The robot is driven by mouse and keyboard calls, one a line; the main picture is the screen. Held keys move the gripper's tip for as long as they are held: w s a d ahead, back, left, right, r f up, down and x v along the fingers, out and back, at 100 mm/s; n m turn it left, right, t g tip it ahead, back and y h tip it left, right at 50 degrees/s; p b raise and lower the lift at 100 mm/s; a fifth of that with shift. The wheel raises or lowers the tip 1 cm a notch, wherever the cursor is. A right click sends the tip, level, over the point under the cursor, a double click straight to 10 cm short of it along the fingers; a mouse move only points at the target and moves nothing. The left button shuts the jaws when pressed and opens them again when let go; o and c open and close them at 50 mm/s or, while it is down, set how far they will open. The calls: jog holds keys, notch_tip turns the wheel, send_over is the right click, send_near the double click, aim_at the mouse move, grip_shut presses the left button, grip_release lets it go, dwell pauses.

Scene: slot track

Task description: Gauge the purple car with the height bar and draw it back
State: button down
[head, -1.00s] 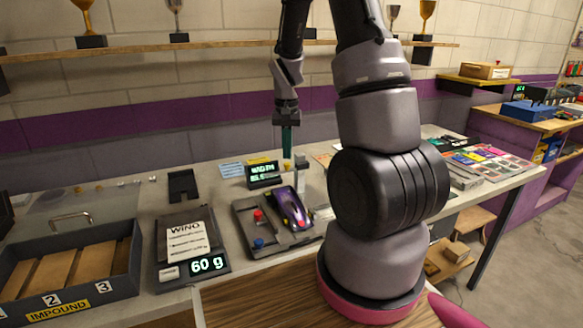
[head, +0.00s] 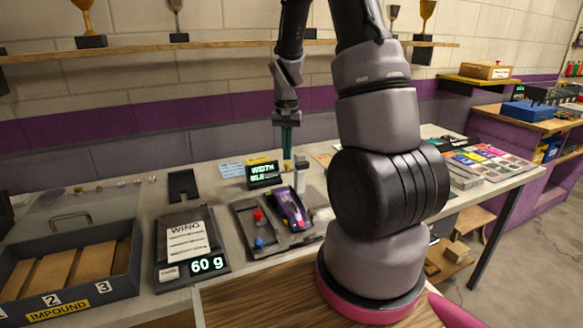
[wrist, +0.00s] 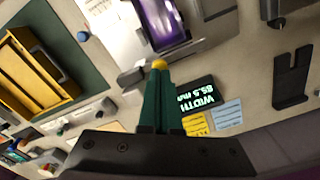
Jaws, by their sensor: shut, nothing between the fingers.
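The purple car (head: 290,208) sits on a dark gauge plate (head: 252,216) on the bench, beside a red knob and a blue knob. It also shows in the wrist view (wrist: 160,22) at the top. My gripper (head: 287,150) points down above the far end of the plate, its green fingers together with nothing between them. In the wrist view the fingertips (wrist: 160,66) are at a yellow knob by the car's end; I cannot tell whether they touch it. I cannot make out the height bar for certain. A small display (wrist: 200,93) reads WIDTH and about 85.5 mm.
A scale (head: 190,262) showing 60 g and an impound tray (head: 137,255) of wooden blocks stand to the left. A black stand (head: 183,186) is at the back. Blue and yellow cards (wrist: 227,113) lie by the display. My arm blocks the bench's middle right.

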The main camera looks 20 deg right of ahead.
jog(key=shift+f, duration=0.7)
dwell(1.0)
notch_tip(320, 180, up, 8)
dwell(0.8)
dwell(1.0)
jog(key=s+a+r+n+t+y, duration=0.1)
jog(key=s+a+r+t, duration=0.2)
jog(key=s+r, duration=0.7)
jog(key=s+a+r+t+y, duration=0.1)
jog(key=s+a+r+t, duration=0.3)
jog(key=s+r, duration=0.6)
jog(key=shift+a+r+n, duration=0.15)
jog(key=shift+a+n, duration=0.2)
jog(key=shift+n, duration=0.05)
jog(key=shift+w, duration=0.1)
